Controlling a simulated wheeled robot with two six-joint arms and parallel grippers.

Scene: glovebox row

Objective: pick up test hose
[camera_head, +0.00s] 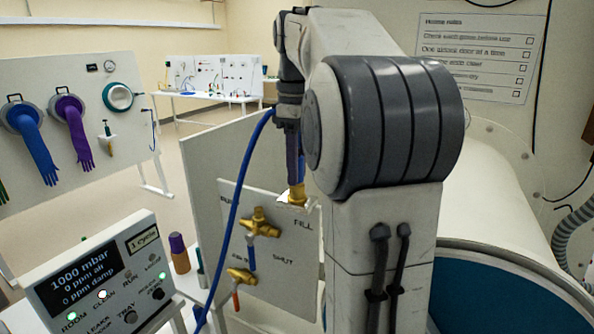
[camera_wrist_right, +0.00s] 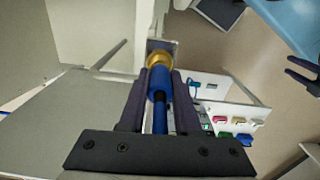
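The test hose (camera_head: 235,190) is blue and hangs in a long curve to the lower left of my right arm in the head view. My right gripper (camera_head: 293,158) points down with its fingers on either side of the hose's blue end. In the right wrist view, the blue end (camera_wrist_right: 158,84) sits between the two dark fingers of the gripper (camera_wrist_right: 158,88), with no clear gap. A brass piece (camera_wrist_right: 159,59) shows just beyond the fingertips. It also shows above the FILL label in the head view (camera_head: 297,193). I cannot tell whether it belongs to the hose or a port. My left gripper is out of view.
A valve panel (camera_head: 285,275) with brass valves (camera_head: 260,222) stands just below the gripper. A display box (camera_head: 95,280) reading 1000 mbar is at lower left. A panel with blue and purple gloves (camera_head: 70,120) stands farther left. A large white cylinder (camera_head: 490,180) is at right.

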